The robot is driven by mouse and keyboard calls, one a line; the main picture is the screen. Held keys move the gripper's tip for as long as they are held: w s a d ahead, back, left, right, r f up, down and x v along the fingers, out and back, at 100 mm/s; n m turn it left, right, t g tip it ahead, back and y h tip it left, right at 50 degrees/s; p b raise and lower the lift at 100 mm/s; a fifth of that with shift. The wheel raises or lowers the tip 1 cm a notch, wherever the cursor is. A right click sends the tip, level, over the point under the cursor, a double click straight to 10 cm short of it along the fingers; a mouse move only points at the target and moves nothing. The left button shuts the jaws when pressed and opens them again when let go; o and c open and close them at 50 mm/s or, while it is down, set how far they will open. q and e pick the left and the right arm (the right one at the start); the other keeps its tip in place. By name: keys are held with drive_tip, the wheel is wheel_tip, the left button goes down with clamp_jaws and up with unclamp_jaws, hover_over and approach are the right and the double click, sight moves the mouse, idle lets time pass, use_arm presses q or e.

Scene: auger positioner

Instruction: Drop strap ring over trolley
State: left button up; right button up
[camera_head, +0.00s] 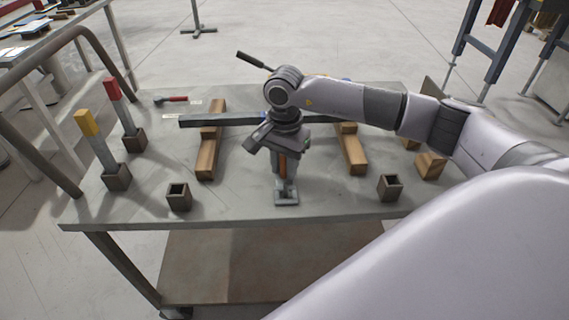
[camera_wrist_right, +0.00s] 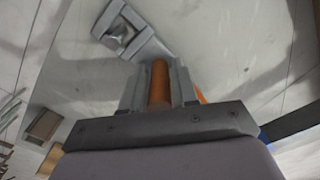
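My right gripper (camera_head: 282,160) points down over the front middle of the table. It is closed around an upright orange piece, which shows between the fingers in the wrist view (camera_wrist_right: 159,85). Below the fingers is a grey metal piece (camera_head: 286,197) with a flat square end; in the wrist view its end plate (camera_wrist_right: 118,32) carries a raised block. I cannot tell whether the orange and grey parts are joined, or whether the end rests on the table. I cannot clearly identify a strap ring or a trolley. My left gripper is not in view.
The grey table (camera_head: 240,215) carries a dark bar (camera_head: 225,121) across wooden blocks (camera_head: 207,155). Empty square holders (camera_head: 178,199) stand near the front. A yellow-topped post (camera_head: 88,124) and red-topped post (camera_head: 114,90) stand left. A red-handled tool (camera_head: 174,99) lies behind.

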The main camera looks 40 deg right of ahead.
drive_tip(key=shift+o, duration=1.3)
drive_tip(key=shift+r, duration=0.9)
wheel_tip(320, 180, up, 4)
drive_tip(key=shift+r, duration=0.75)
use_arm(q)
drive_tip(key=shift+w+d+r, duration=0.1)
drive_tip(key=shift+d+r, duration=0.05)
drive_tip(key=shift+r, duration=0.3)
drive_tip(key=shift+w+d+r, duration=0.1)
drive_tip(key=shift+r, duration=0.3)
